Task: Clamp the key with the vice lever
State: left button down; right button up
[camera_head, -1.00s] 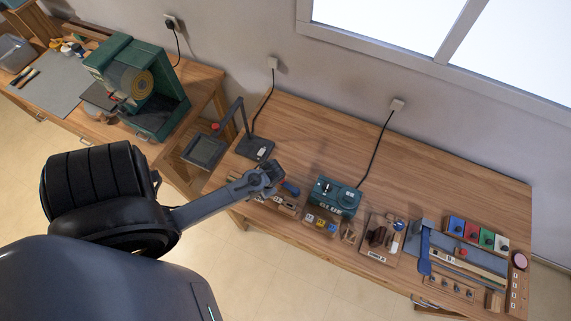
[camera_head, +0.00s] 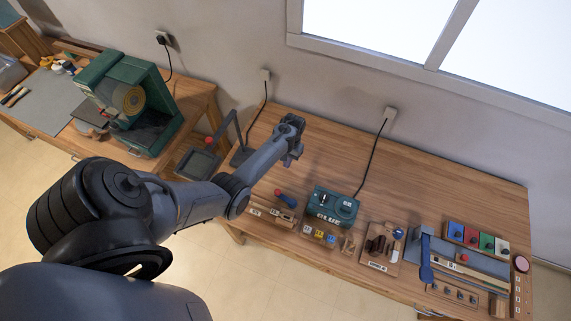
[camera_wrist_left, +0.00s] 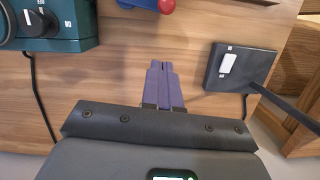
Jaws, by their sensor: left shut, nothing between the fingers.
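My left gripper (camera_head: 289,162) hangs over the back part of the bench, behind the green box. In the left wrist view its two purple-grey fingers (camera_wrist_left: 163,84) are together, with nothing between them. A blue handle with a red ball end (camera_head: 285,197) lies at a small wooden fixture (camera_head: 270,214) near the front edge. It looks like the vice lever, and its red end (camera_wrist_left: 166,6) shows at the top of the left wrist view, apart from the fingers. I cannot make out the key for certain. My right gripper is not in view.
The green box with a knob (camera_head: 332,206) stands right of the fixture. A lamp base (camera_wrist_left: 240,68) is beside the fingers. A wooden block with tools (camera_head: 381,246) and a blue mat (camera_head: 484,265) lie further right. The bench's back middle is clear.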

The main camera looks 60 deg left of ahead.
aim_at(286, 197)
pick_arm(q)
jog(key=s+d+f+b, duration=0.3)
jog(key=s+f+b, duration=0.1)
jog(key=f, duration=0.5)
jog(key=shift+s+b, duration=0.35)
jog(key=shift+b, duration=0.25)
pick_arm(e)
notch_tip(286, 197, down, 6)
